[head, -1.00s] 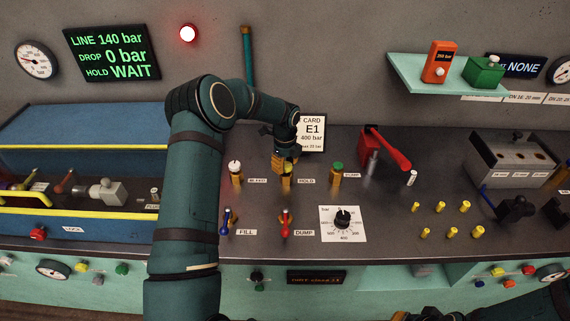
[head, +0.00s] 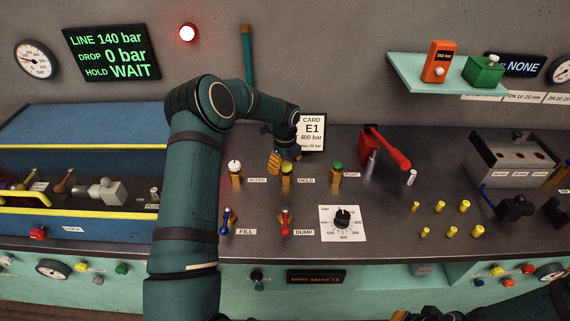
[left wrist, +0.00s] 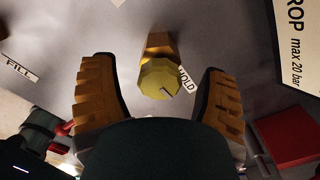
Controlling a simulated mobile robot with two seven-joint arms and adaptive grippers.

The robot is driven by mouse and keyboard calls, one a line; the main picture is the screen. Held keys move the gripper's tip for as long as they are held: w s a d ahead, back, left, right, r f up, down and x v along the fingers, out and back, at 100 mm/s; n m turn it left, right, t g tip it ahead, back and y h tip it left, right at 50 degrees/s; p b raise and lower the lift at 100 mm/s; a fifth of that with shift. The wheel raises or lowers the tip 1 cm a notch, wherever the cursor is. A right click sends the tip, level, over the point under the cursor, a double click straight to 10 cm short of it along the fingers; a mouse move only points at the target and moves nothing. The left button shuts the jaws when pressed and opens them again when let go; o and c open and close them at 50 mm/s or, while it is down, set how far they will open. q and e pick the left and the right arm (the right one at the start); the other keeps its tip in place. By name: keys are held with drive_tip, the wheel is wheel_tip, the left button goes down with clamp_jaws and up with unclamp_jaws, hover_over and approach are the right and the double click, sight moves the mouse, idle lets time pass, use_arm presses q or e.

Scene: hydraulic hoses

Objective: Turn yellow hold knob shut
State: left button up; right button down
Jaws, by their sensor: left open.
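The yellow hold knob (head: 287,168) stands on a brass stem beside the HOLD label, between a white-topped and a green-topped valve. In the left wrist view, the faceted yellow knob (left wrist: 159,79) lies between the two spread orange fingers, with a gap on each side. My left gripper (head: 285,158) is open and empty at the knob, its fingers spread to either side. Part of my right arm or gripper (head: 432,316) shows at the bottom edge, too cut off to tell its jaws. The display (head: 112,53) reads LINE 140 bar, DROP 0 bar, HOLD WAIT.
The white-topped valve (head: 235,168) and green-topped valve (head: 337,170) stand close on either side. Blue FILL (head: 226,218) and red DUMP (head: 286,220) levers are in front. The E1 card (head: 312,132) stands just behind. A red-handled lever (head: 388,148) is to the right.

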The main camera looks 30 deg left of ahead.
sight(285, 163)
use_arm(q)
wheel_tip(285, 163, up, 12)
idle(0.6)
idle(0.5)
